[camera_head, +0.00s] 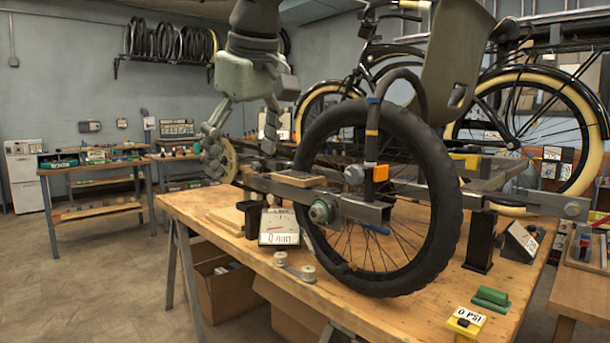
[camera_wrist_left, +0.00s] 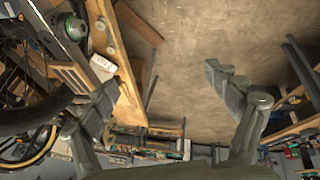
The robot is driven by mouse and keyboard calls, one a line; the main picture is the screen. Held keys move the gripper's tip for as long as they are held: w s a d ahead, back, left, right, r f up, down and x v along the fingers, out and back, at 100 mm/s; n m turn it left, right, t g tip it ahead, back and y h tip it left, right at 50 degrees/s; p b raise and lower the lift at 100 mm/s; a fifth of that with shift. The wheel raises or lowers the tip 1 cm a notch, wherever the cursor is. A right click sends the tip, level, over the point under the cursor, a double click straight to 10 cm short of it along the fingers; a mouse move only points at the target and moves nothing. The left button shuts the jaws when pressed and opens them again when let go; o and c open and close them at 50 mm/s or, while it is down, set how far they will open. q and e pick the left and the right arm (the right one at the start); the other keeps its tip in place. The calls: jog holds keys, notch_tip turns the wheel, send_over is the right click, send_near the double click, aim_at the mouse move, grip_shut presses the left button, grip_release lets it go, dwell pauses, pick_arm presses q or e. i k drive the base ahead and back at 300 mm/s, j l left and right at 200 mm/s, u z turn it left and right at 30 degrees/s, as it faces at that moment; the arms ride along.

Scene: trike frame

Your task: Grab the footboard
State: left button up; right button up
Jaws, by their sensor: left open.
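The footboard (camera_head: 298,178) looks like a small flat wooden board lying on the metal trike frame (camera_head: 365,208), behind the big front wheel. What seems to be the same board shows at the left of the left wrist view (camera_wrist_left: 72,75). My left gripper (camera_head: 242,145) hangs above and to the left of the board, fingers pointing down and spread wide. My right gripper is not in view.
The frame rests over a wooden workbench (camera_head: 190,205). The black-tyred wheel (camera_head: 440,215) stands upright in front. A gauge box reading 0 mm (camera_head: 279,228) and a black post (camera_head: 481,240) are on the bench. Open floor (camera_head: 90,275) lies at left.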

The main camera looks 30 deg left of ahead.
aim_at(303, 180)
jog(key=i, duration=0.85)
